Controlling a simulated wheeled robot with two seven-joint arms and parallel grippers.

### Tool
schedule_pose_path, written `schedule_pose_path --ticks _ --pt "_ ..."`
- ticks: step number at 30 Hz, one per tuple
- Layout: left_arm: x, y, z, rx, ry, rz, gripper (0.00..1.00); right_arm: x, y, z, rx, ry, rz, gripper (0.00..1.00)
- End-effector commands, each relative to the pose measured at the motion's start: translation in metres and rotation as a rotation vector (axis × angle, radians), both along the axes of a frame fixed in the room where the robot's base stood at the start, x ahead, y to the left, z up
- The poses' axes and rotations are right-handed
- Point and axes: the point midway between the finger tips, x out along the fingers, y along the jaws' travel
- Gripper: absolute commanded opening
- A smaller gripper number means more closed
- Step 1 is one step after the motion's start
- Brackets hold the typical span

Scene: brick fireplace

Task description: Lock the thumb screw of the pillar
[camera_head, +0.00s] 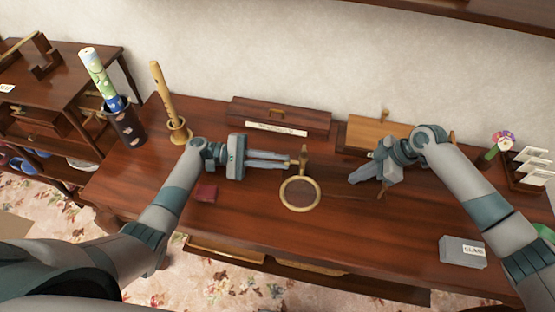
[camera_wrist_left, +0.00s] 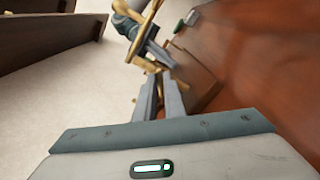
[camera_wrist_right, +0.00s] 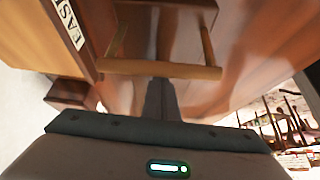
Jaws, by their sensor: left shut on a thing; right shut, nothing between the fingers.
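The brass pillar (camera_head: 303,157) stands on the desk, with a round brass ring (camera_head: 300,194) with a dark middle in front of it. My left gripper (camera_head: 296,161) comes in from the left and is shut on the pillar near its upper part. In the left wrist view, brass parts (camera_wrist_left: 149,66) show at its fingertips. My right gripper (camera_head: 354,179) is shut and empty, to the right of the ring and apart from it. In the right wrist view, a brass bar (camera_wrist_right: 160,70) crosses beyond the fingertips. I cannot make out the thumb screw clearly.
A long labelled wooden box (camera_head: 280,115) and a lighter box (camera_head: 375,135) stand behind. A brass candlestick-like stand (camera_head: 163,100) and a dark cup (camera_head: 125,124) are at left. A grey box (camera_head: 462,251) lies front right. The desk's front middle is clear.

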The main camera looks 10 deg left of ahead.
Motion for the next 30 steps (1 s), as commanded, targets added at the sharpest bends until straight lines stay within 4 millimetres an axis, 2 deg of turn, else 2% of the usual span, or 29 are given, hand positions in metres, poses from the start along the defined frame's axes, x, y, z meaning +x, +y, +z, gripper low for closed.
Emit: schedule_pose_path --ticks 1,18,30 --pt "-0.0006 -0.0004 -0.0014 0.003 -0.044 -0.001 0.0 -0.0056 -0.0014 -0.0083 -0.009 0.014 0.003 0.0" --pt "-0.0007 -0.0002 -0.003 0.049 -0.546 0.001 0.0 -0.0056 -0.0013 -0.0082 -0.009 0.013 0.003 0.0" --pt "-0.0005 -0.0004 -0.0028 0.061 -0.692 0.001 0.0 -0.0056 -0.0013 -0.0082 -0.009 0.013 0.003 0.0"
